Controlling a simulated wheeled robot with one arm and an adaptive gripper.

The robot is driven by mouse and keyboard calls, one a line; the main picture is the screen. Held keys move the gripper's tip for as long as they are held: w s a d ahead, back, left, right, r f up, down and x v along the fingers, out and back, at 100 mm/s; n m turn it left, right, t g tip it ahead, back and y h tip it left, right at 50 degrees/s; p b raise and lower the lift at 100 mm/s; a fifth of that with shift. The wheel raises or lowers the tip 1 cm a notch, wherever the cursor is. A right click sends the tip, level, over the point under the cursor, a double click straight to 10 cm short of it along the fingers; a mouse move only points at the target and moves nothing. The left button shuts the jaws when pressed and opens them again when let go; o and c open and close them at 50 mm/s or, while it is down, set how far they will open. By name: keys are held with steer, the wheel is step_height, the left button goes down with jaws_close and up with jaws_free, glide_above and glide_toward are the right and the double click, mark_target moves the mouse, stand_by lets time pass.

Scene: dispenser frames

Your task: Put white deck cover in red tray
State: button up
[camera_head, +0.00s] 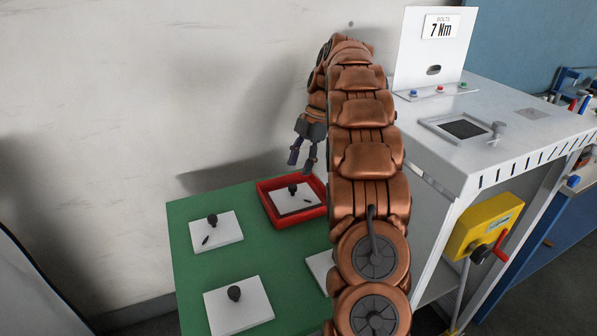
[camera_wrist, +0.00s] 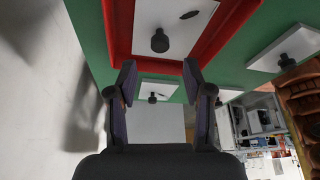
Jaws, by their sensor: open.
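The red tray (camera_head: 300,219) sits at the far right of a green table, and its wall shows in the wrist view (camera_wrist: 222,45). A white deck cover (camera_head: 286,206) with a black knob lies inside the tray; this cover also shows in the wrist view (camera_wrist: 178,40). My gripper (camera_head: 301,165) is open and empty above the tray's far side. In the wrist view its two fingers (camera_wrist: 160,80) are spread apart, with the tray and knob beyond them. Neither finger appears to touch the cover.
More white plates with black knobs lie on the green table (camera_head: 185,262): one at left (camera_head: 228,234), one at front (camera_head: 255,312), one partly behind my arm (camera_head: 320,264). A white wall stands behind. A white workbench (camera_head: 480,110) with a yellow box (camera_head: 480,222) is at right.

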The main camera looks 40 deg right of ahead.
steer(key=shift+r, duration=0.1)
steer(key=s+a+r+m+g+h, duration=0.1)
steer(key=s+a+r+m, duration=0.1)
steer(key=s+a+m, duration=0.6)
steer(key=s+a+r+m+h, duration=0.1)
steer(key=s+a, duration=0.3)
steer(key=a, duration=0.8)
steer(key=s+a+f+m+h, duration=0.1)
steer(key=s+a+f+m, duration=0.1)
steer(key=s, duration=0.5)
steer(key=s+a+f+m, duration=0.2)
steer(key=s+a+m, duration=0.1)
steer(key=s, duration=0.4)
steer(key=s+a+f+m+h, duration=0.1)
steer(key=s+a+f+m, duration=0.2)
steer(key=s, duration=0.5)
steer(key=shift+a+m+g+h, duration=0.3)
steer(key=shift+m+g, duration=0.1)
steer(key=shift+m, duration=0.1)
steer(key=shift+s, duration=0.1)
